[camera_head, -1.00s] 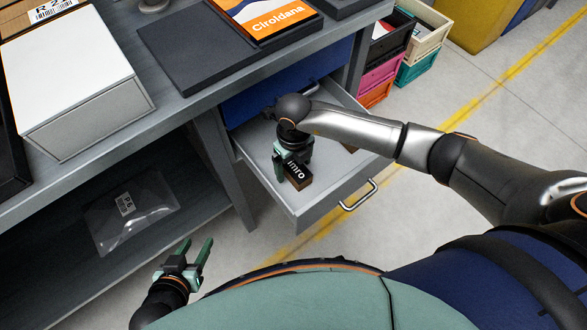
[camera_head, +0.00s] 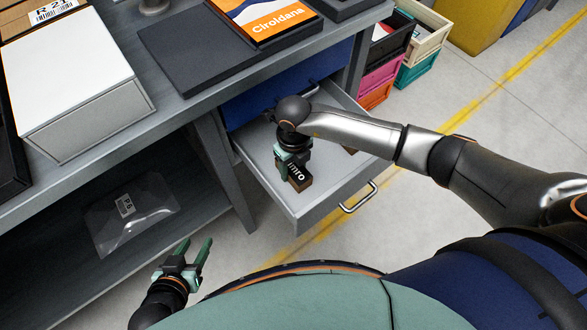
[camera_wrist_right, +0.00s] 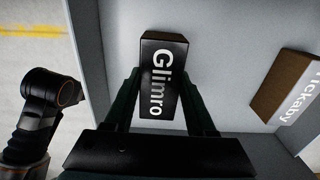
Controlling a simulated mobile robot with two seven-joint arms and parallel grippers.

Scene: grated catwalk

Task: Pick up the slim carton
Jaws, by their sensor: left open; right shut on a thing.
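A slim black carton marked "Glimro" (camera_head: 300,180) with brown ends is in the open drawer (camera_head: 320,209). In the right wrist view the carton (camera_wrist_right: 158,78) lies between the two fingers. My right gripper (camera_head: 290,165) reaches down into the drawer and is shut on this carton. I cannot tell whether the carton touches the drawer floor. My left gripper (camera_head: 197,243) is open and empty, low in front of the bench and well away from the drawer.
A second brown carton (camera_wrist_right: 287,86) with white lettering lies in the drawer, mostly hidden by my arm in the head view. The drawer walls rise close around. A clear bag (camera_head: 128,214) lies on the lower shelf. Crates (camera_head: 420,50) stand beyond the drawer.

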